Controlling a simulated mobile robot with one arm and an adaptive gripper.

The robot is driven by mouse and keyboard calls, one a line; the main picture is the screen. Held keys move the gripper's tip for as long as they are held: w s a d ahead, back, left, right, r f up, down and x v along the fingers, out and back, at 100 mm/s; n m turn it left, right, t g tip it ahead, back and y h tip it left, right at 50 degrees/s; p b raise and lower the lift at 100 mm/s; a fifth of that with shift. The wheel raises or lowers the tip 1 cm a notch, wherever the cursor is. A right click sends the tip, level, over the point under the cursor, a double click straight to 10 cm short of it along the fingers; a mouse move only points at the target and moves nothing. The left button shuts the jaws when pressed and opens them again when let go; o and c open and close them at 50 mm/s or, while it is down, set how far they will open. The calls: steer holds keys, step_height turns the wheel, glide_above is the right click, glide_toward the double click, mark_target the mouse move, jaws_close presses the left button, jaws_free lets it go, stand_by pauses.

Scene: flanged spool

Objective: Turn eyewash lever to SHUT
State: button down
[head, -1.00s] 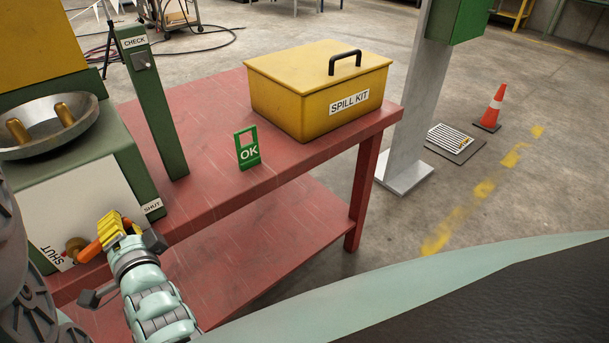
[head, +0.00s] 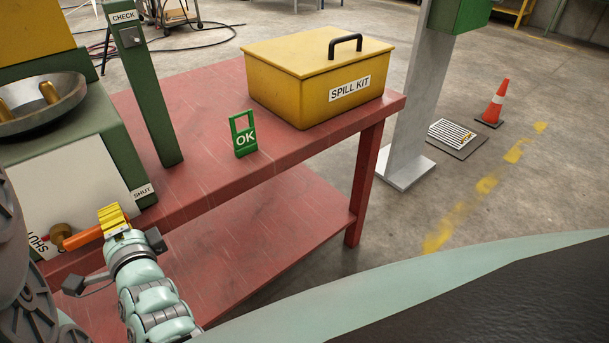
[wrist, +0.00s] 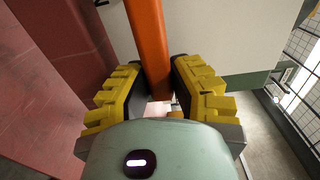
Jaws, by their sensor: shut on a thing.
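The eyewash lever (head: 84,237) is an orange bar with a brass pivot (head: 62,236) low on the white front panel (head: 75,190) of the green eyewash unit. It points right, tilted slightly up. My gripper (head: 113,217) has yellow fingers shut on the lever's outer part. In the wrist view the orange lever (wrist: 152,45) runs between the two yellow fingers (wrist: 157,95). Another marking, partly covered, lies left of the pivot. The lever's tip is hidden by my gripper.
The unit stands on a red table (head: 210,190) with a lower shelf. A green CHECK post (head: 148,90), a green OK tag (head: 244,134) and a yellow SPILL KIT box (head: 322,82) are on it. Open floor with an orange cone (head: 493,103) lies to the right.

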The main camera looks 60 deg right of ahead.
steer(key=shift+f, duration=0.2)
steer(key=c, duration=0.8)
jaws_free()
steer(key=shift+r, duration=0.15)
steer(key=shift+d+r, duration=0.1)
steer(key=shift+r, duration=4.9)
